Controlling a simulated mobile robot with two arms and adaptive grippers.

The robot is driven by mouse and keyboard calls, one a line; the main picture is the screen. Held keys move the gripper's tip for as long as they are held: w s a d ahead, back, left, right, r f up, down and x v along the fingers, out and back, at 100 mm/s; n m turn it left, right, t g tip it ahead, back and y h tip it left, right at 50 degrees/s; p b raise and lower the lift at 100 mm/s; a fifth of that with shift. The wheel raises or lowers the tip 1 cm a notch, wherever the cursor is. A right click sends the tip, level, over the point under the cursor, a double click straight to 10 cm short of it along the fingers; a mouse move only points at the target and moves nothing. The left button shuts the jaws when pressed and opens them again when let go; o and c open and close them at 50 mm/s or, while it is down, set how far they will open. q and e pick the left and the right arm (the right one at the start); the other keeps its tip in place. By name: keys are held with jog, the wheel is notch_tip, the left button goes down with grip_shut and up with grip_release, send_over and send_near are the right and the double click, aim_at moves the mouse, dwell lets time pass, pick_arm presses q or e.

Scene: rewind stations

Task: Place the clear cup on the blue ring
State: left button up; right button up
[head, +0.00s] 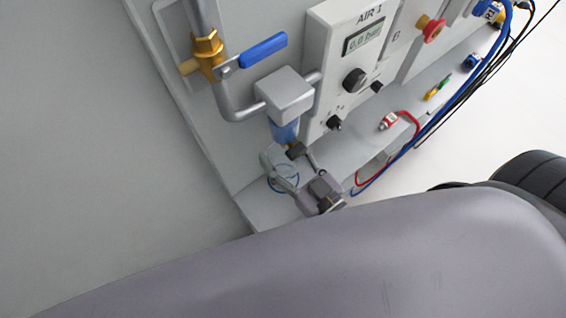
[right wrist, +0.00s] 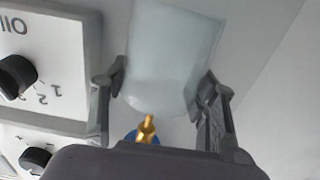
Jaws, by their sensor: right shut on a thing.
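The clear cup (right wrist: 168,60) fills the space between the fingers of my right gripper (right wrist: 160,92) in the right wrist view. Both fingers touch its sides. In the head view the right gripper (head: 284,166) is below the regulator, with the pale cup (head: 271,159) at its fingers. The thin blue ring (head: 284,191) shows on the grey shelf just below the cup in the picture; part of it is hidden behind the gripper. I cannot tell how high the cup is above the ring. My left gripper is not in view.
A grey regulator block (head: 285,94) with a blue lower part (head: 285,131) hangs directly over the gripper. The AIR 1 panel (head: 349,62) with knobs is to the right. A blue-handled valve (head: 262,51) is above. Red and blue hoses (head: 392,160) run along the right.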

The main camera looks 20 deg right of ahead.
aim_at(292, 177)
notch_tip(292, 177, down, 2)
jog(key=shift+s+d+f, duration=0.1)
notch_tip(292, 177, down, 3)
jog(key=shift+f+b, duration=0.15)
jog(key=shift+b, duration=0.4)
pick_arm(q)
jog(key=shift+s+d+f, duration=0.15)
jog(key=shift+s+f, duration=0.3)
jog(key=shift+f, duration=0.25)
pick_arm(e)
jog(key=shift+f, duration=0.3)
jog(key=o, duration=1)
